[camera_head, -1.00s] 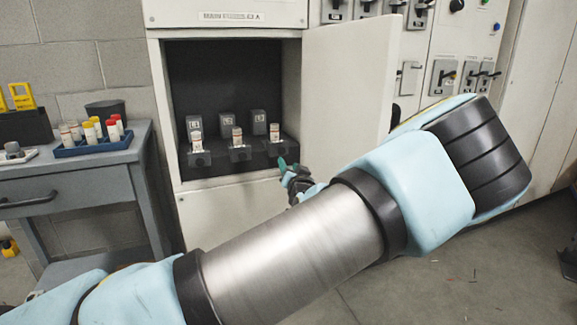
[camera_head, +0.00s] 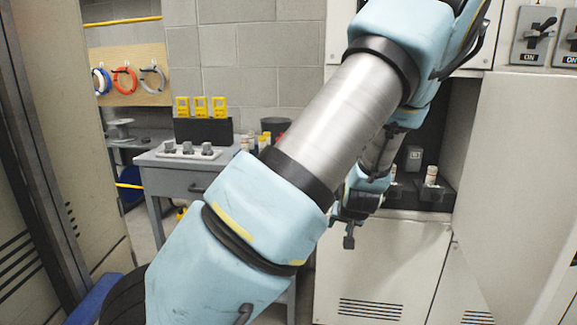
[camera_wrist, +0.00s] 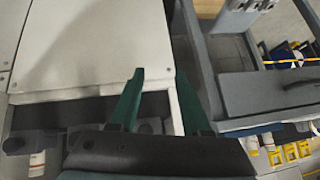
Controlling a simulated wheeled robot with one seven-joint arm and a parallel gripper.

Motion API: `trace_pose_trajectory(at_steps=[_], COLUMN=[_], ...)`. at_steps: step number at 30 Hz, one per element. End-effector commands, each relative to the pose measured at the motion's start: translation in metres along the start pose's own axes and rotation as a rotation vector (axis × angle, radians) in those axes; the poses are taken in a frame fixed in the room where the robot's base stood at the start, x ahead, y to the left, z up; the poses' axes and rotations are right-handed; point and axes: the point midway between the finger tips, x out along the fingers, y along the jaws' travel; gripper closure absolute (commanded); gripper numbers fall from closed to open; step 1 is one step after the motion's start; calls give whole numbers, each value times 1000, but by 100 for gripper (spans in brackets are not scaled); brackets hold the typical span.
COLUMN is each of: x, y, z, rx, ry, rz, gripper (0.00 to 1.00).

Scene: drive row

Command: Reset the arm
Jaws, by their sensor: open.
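My arm crosses the head view from lower left to upper right, bent at the top. My gripper (camera_wrist: 159,76) shows in the wrist view as two green fingers, apart, with nothing between them. The white cabinet panel (camera_wrist: 90,45) lies beyond the fingers. In the head view, the dark end of my arm (camera_head: 348,238) hangs in front of the white cabinet, and its fingers cannot be made out clearly.
The cabinet's dark recess holds fuses (camera_head: 431,175) in holders, partly hidden by my arm. Its open door (camera_head: 525,180) is at the right. A grey workbench (camera_head: 175,182) bears a row of yellow items (camera_head: 201,106). Tall panels (camera_head: 60,150) stand close at left.

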Motion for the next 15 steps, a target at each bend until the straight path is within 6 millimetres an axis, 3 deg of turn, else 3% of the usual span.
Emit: trace_pose_trajectory(at_steps=[1, 3, 8, 15], x=[-14, -29, -76, -160], y=[-22, -44, -88, -150], z=[1, 11, 29, 54], rx=[-44, -80, -145, -183], ry=[-61, -141, -292, -448], rz=[16, 43, 106, 162], gripper=[52, 52, 52, 52])
